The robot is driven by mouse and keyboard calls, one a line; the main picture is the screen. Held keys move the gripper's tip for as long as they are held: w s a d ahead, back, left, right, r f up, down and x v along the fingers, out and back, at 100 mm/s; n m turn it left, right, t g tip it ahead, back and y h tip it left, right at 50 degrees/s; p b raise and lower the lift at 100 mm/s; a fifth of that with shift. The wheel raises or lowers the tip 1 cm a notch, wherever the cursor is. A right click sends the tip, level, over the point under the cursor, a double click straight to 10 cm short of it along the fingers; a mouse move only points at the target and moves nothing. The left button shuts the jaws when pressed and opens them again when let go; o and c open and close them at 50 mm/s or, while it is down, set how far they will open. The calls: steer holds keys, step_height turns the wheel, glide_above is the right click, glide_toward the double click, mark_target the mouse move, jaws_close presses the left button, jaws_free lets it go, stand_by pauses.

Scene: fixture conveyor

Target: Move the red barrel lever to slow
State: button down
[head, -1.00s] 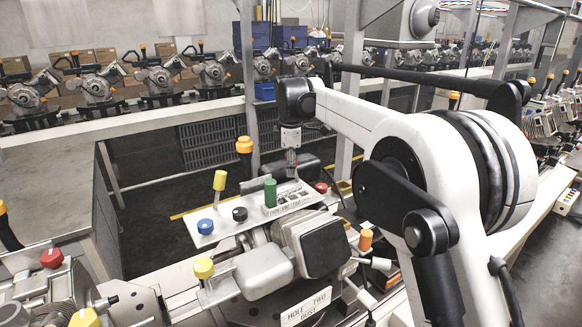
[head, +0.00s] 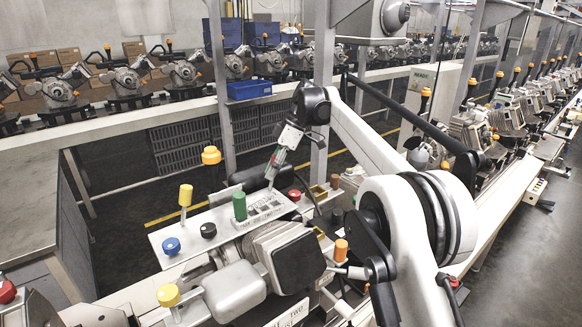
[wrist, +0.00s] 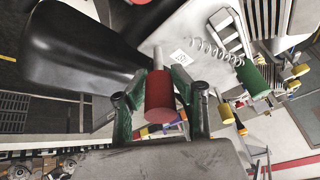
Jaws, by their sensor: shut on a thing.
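The red barrel lever (wrist: 161,92) is a dull red cylinder on a pale stem, in the middle of the wrist view. My gripper (wrist: 160,112) is shut on it, with one dark green finger on each side. In the head view my gripper (head: 272,176) reaches down, tilted, to the back of the pale control panel (head: 180,236). The barrel cannot be made out there. The green barrel lever (head: 239,206) stands upright at the labelled slots (head: 266,208); it also shows in the wrist view (wrist: 251,77). The slot lettering is too small to read.
A yellow barrel lever (head: 185,195), a blue knob (head: 171,246) and a black knob (head: 208,230) are on the panel. A red knob (head: 294,195) is at its right end. A black rounded body (wrist: 85,65) lies close to my gripper. Machine housings crowd the front.

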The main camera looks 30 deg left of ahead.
steer(key=shift+w+d+g+y, duration=0.15)
steer(key=shift+w+g+y, duration=0.15)
steer(key=shift+g, duration=0.4)
steer(key=shift+f, duration=0.1)
steer(key=c, duration=1.5)
jaws_free()
steer(key=shift+o, duration=0.2)
